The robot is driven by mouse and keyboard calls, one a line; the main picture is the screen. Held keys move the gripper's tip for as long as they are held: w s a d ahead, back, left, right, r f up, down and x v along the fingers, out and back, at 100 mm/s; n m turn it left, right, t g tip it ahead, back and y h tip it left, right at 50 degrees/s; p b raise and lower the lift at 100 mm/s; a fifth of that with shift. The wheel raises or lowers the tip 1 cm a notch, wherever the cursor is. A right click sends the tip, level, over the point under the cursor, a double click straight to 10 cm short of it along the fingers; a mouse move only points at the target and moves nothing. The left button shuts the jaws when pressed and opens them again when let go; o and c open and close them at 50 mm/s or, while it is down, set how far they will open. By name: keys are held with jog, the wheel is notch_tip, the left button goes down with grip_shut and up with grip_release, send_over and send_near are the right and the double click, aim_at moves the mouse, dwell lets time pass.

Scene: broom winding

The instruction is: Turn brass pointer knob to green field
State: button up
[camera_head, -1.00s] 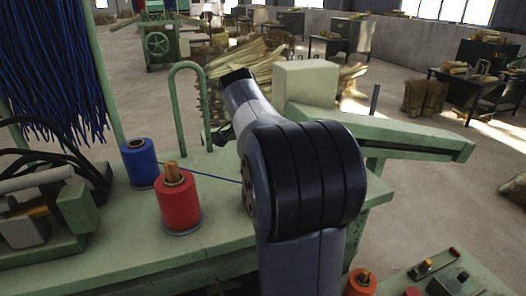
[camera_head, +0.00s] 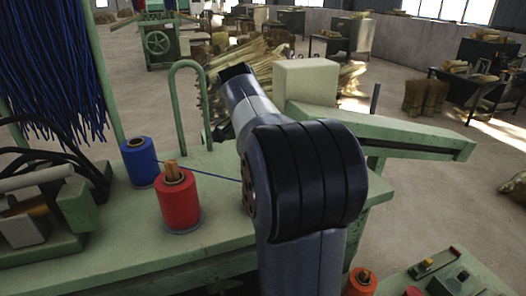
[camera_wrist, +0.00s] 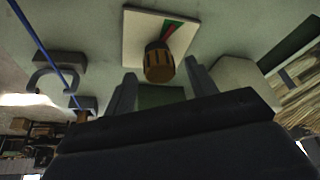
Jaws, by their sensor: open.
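The brass pointer knob (camera_wrist: 158,63) shows in the wrist view, standing out from a pale square plate (camera_wrist: 136,34). A green field (camera_wrist: 181,33) with a red strip beside it shows on the plate, up and right of the knob. The knob's body partly covers the plate's markings, and I cannot tell which way its pointer faces. My gripper (camera_wrist: 160,70) is open, one finger to each side of the knob's near end. I cannot tell how far the knob reaches between the fingers. In the head view my arm hides the knob and gripper.
A blue thread spool (camera_head: 139,163) and a red spool (camera_head: 178,202) stand on the green bench (camera_head: 110,239). A blue thread (camera_wrist: 43,47) runs past a dark bracket (camera_wrist: 62,72) left of my gripper. A pale block (camera_wrist: 240,83) lies to its right.

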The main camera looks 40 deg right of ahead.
jog(key=v, duration=1)
jog(key=shift+b, duration=0.3)
jog(key=shift+f, duration=0.1)
jog(key=p+x, duration=0.1)
jog(key=x, duration=0.9)
jog(key=shift+d+f, duration=0.2)
jog(key=shift+f, duration=0.15)
jog(key=shift+r, duration=0.1)
